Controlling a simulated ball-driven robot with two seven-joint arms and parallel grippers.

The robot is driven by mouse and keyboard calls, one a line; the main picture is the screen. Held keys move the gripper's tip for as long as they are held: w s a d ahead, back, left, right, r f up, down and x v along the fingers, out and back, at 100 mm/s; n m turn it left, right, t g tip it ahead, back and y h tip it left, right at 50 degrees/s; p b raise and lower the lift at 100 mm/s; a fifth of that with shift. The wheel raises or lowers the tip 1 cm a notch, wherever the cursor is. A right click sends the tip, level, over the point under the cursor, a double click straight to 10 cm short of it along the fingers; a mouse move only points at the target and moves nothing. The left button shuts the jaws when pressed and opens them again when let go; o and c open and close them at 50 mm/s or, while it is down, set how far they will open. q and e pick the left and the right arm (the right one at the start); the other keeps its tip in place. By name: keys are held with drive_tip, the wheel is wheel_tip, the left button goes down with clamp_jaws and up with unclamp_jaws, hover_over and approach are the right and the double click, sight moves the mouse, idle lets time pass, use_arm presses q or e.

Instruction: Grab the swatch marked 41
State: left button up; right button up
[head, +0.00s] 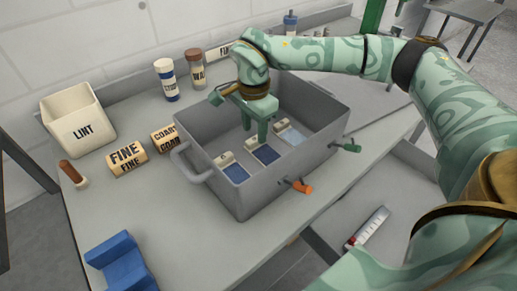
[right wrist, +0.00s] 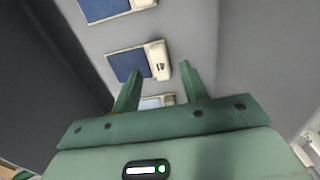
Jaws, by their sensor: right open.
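Three swatches with cream tags lie in a row inside the grey tub (head: 213,146): a blue left swatch (head: 236,172), a dark blue middle swatch (head: 266,154) and a pale blue right swatch (head: 291,136). My right gripper (head: 257,138) points down into the tub over the middle one, open and empty. In the right wrist view, the tag of the middle swatch (right wrist: 127,64) shows just beyond and between the open fingertips (right wrist: 160,70). The pale swatch (right wrist: 150,103) is partly hidden by the gripper. The tag marks are too small to read, so I cannot tell which is 41. My left gripper is out of view.
The tub's walls stand close around my right gripper. An orange valve (head: 300,186) and a green valve (head: 347,146) stick out of its front. A lint bin (head: 88,117), a FINE roll (head: 126,158) and a blue holder (head: 120,265) stand left.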

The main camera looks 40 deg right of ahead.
wheel_tip(320, 180, down, 3)
drive_tip(key=shift+r, duration=0.2)
clamp_jaws()
drive_tip(key=shift+r, duration=0.1)
